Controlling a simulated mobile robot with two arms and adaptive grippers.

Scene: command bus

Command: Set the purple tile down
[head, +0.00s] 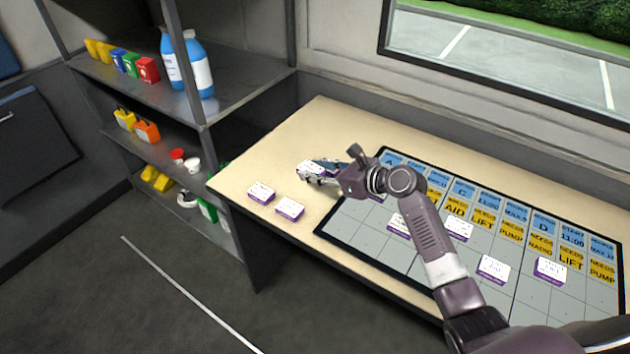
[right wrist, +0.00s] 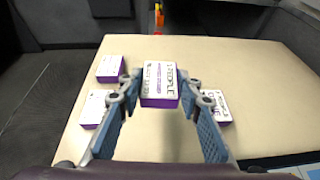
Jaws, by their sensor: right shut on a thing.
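My right gripper (head: 318,174) is over the bare left part of the tan table (head: 285,150). It is shut on a white-topped purple tile (right wrist: 159,82), with one finger at each side. The lettering on top reads "PEOPLE" in part. The tile is level or nearly so; I cannot tell whether it touches the table. In the head view the fingers partly cover it. Two similar tiles, one nearer the corner (head: 261,192) and one beside it (head: 290,209), lie in front. Another tile (right wrist: 215,106) lies to the right in the right wrist view. My left gripper is not in view.
A black-framed board (head: 350,225) with blue and yellow header cards covers the table's right part. Several purple tiles, such as one (head: 550,270), lie on its grid. A grey shelf (head: 235,83) with bottles and boxes stands left. Tan surface is free behind the gripper.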

